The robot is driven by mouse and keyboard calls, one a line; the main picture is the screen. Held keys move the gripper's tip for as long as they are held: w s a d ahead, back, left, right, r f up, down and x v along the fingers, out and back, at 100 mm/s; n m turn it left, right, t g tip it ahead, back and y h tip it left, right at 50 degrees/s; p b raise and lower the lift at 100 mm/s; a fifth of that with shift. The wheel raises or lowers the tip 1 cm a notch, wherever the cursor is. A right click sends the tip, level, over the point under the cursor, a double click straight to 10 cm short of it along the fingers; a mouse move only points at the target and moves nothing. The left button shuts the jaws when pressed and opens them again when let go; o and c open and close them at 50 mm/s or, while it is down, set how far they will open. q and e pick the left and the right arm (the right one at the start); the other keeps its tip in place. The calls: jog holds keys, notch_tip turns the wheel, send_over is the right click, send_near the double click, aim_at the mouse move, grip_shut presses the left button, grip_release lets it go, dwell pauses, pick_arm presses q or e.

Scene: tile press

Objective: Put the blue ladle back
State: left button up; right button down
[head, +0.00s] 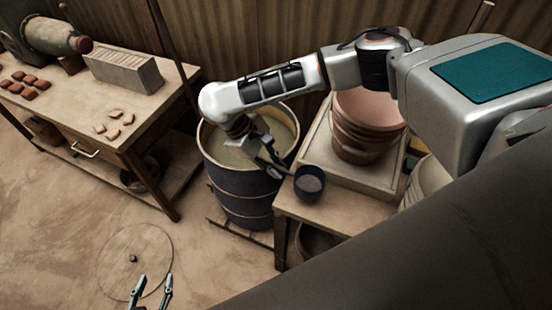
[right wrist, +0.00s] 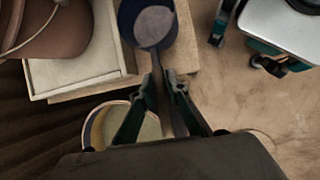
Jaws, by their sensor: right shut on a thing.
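The blue ladle (head: 309,182) has a dark blue round bowl with something greyish inside it. My right gripper (head: 277,167) is shut on its handle, between the barrel and the small table. In the right wrist view the ladle's bowl (right wrist: 148,24) lies beyond the fingertips (right wrist: 165,88), and its handle runs back between the fingers. The bowl is over or beside the table's near left corner; I cannot tell whether it touches. My left gripper (head: 152,290) is open and empty, low over the floor at the bottom of the head view.
A dark blue barrel (head: 240,190) with murky yellowish contents stands left of the small table (head: 345,203). A pale tray (head: 372,184) there holds stacked terracotta pots (head: 362,135). A workbench (head: 150,112) with tile pieces stands left. A round disc (head: 125,262) lies on the open floor.

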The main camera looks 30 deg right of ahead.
pick_arm(q)
jog(key=shift+w+a+f+b, duration=0.1)
jog(key=shift+a+f+b, duration=0.05)
jog(key=shift+f+b, duration=0.45)
pick_arm(e)
notch_tip(320, 180, down, 5)
jog(key=shift+r, duration=0.15)
pick_arm(q)
jog(key=shift+r, duration=0.1)
pick_arm(e)
jog(key=c, duration=2)
grip_release()
pick_arm(q)
jog(key=shift+a+r+y+p, duration=0.3)
jog(key=shift+a+r+p, duration=0.2)
jog(key=shift+p, duration=0.55)
pick_arm(e)
jog(key=shift+v, duration=6.05)
